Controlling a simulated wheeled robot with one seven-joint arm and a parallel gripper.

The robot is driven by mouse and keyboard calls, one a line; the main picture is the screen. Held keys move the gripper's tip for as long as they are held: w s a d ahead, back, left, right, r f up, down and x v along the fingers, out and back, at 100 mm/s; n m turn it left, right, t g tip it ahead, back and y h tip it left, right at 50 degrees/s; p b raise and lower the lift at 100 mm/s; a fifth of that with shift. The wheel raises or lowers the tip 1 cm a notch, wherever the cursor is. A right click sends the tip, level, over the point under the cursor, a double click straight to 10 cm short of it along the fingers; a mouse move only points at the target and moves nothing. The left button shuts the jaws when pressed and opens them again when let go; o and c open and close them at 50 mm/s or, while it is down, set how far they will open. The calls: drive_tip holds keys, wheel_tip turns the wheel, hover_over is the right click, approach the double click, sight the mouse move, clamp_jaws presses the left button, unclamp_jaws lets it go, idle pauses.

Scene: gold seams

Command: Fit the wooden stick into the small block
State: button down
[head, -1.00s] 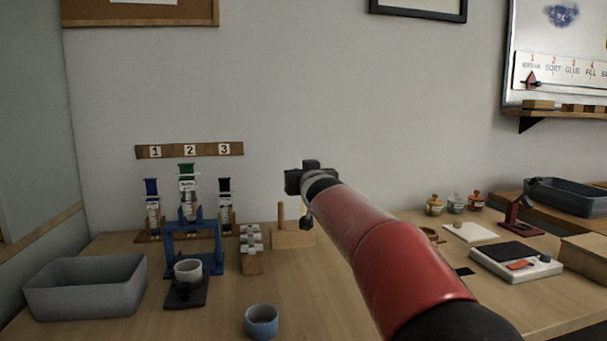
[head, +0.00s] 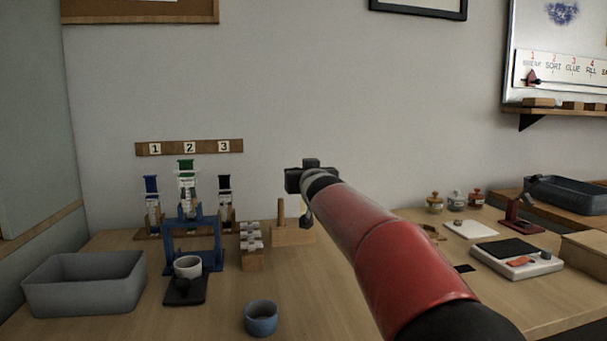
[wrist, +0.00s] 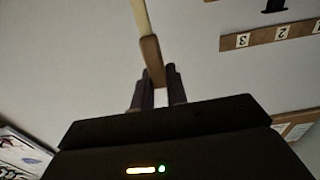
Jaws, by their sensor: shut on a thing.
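My gripper (wrist: 158,78) is shut on the wooden stick (wrist: 151,55). The stick is brown between the fingers and paler (wrist: 140,15) toward its far end, which runs out of the top of the wrist view. I cannot tell whether the held stick touches the block.
Left of the block stand a rack of white clips (head: 251,238) and a blue stand (head: 193,240) with a cup (head: 187,267). A blue cup (head: 262,318) and a grey bin (head: 85,283) are nearer. A white scale (head: 517,262) lies right.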

drive_tip(key=shift+f+b, duration=2.75)
drive_tip(key=shift+b, duration=0.35)
idle(1.7)
idle(0.4)
drive_tip(key=c, duration=1.3)
unclamp_jaws()
drive_tip(key=shift+s, duration=0.1)
drive_tip(key=shift+b+v, duration=2.1)
drive_tip(key=shift+v, duration=0.3)
